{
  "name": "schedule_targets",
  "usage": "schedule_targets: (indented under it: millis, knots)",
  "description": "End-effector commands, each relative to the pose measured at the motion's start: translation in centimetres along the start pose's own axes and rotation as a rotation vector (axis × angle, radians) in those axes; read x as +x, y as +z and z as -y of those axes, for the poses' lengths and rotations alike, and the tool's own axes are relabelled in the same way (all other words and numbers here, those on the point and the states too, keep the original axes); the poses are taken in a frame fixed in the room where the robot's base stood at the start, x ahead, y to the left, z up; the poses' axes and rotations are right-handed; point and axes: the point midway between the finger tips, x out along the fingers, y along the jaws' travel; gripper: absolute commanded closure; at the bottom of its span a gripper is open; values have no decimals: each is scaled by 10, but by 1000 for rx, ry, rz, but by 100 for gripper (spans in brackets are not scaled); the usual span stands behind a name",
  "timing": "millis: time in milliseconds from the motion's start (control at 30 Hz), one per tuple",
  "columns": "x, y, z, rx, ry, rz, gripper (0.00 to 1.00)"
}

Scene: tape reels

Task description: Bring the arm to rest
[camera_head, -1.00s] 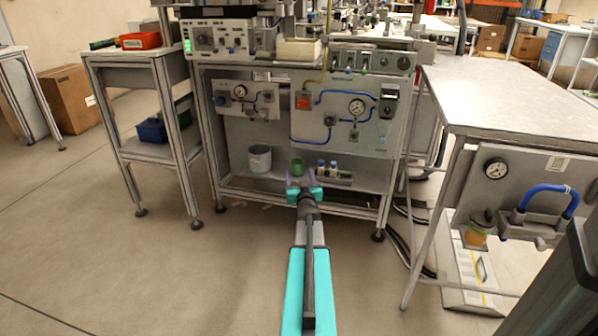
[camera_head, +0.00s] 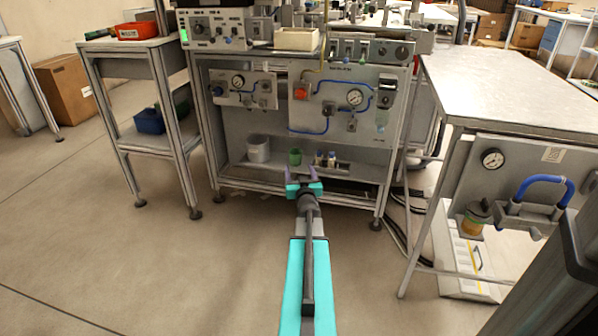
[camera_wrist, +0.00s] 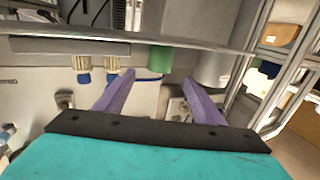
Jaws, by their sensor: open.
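My gripper (camera_head: 301,174) is open and empty, at the end of my outstretched arm. Its two purple fingers are spread apart in the wrist view (camera_wrist: 158,78), with nothing between them. In the head view it is in front of the bench's lower shelf (camera_head: 356,174). A green cup (camera_head: 295,158) stands on that shelf just beyond the fingertips. The cup also shows in the wrist view (camera_wrist: 160,58), apart from the fingers.
A grey pot (camera_head: 258,149) stands left of the cup, and small blue-and-cream bottles (camera_head: 331,159) stand right of it. A gauge panel (camera_head: 340,105) is above the shelf. A metal table (camera_head: 500,85) is at right. Open floor lies left of my arm.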

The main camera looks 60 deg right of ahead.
Motion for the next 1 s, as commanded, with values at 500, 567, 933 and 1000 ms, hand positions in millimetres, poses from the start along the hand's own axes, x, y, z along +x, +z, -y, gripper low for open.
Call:
schedule_targets:
  millis: [500,567,933,1000]
  knots:
    - [3,-14,32,0,-39,3,37]
    - [3,-17,50,1,-59,8,37]
    - [-17,-23,196,6,-235,71,37]
    - [-26,-24,223,9,-268,84,37]
